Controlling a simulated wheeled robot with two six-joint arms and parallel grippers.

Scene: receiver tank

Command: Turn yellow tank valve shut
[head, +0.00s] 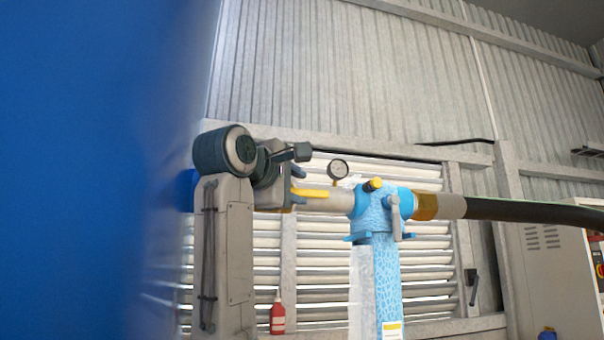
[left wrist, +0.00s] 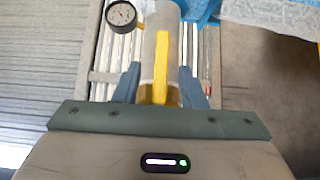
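The yellow valve handle (head: 312,193) sticks out along a pale pipe (head: 330,202) in the head view. In the left wrist view the yellow handle (left wrist: 161,65) runs upright in the picture, between the two blue-grey fingers. My left gripper (head: 298,186) is at the handle; it also shows in the left wrist view (left wrist: 159,86). Its fingers are apart, with a gap on each side of the handle, so it is open around the handle and not clamped on it. The handle's root is partly hidden by my gripper. My right gripper is not in view.
A pressure gauge (head: 338,169) stands just above the pipe, close to my left gripper. A light-blue fitting (head: 374,212) joins the pipe to a black hose (head: 530,211) on the right. A large blurred blue surface (head: 80,170) blocks the left side. A red bottle (head: 277,317) stands below.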

